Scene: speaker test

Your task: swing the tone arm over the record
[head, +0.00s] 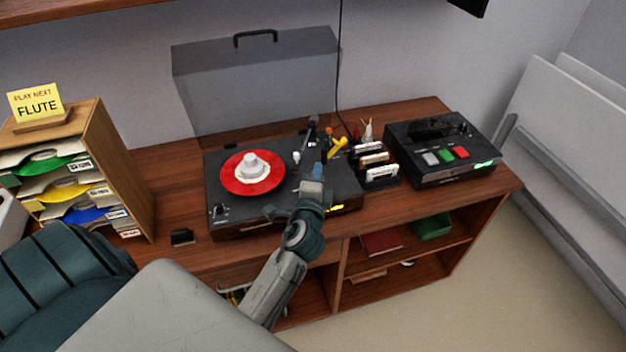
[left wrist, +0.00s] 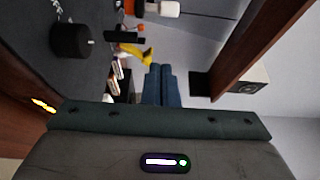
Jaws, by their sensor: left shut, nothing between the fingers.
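The red record (head: 236,181) with a white centre piece lies on the dark turntable (head: 222,195). My left gripper (head: 317,171) is over the right part of the turntable, to the right of the record and apart from it. Its blue fingers are shut and empty; they also show in the left wrist view (left wrist: 162,86). A dark upright part (head: 311,130), seemingly of the tone arm, stands at the deck's back right, behind the gripper. The gripper hides part of that area, so I cannot tell the tone arm's full line. My right gripper is out of view.
The clear lid (head: 255,90) stands raised behind the turntable. A yellow item (head: 338,146) and cassettes (head: 380,174) are right of the gripper, then a black tape deck (head: 440,150). A wooden sleeve rack (head: 125,170) with a yellow FLUTE card (head: 36,102) stands left.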

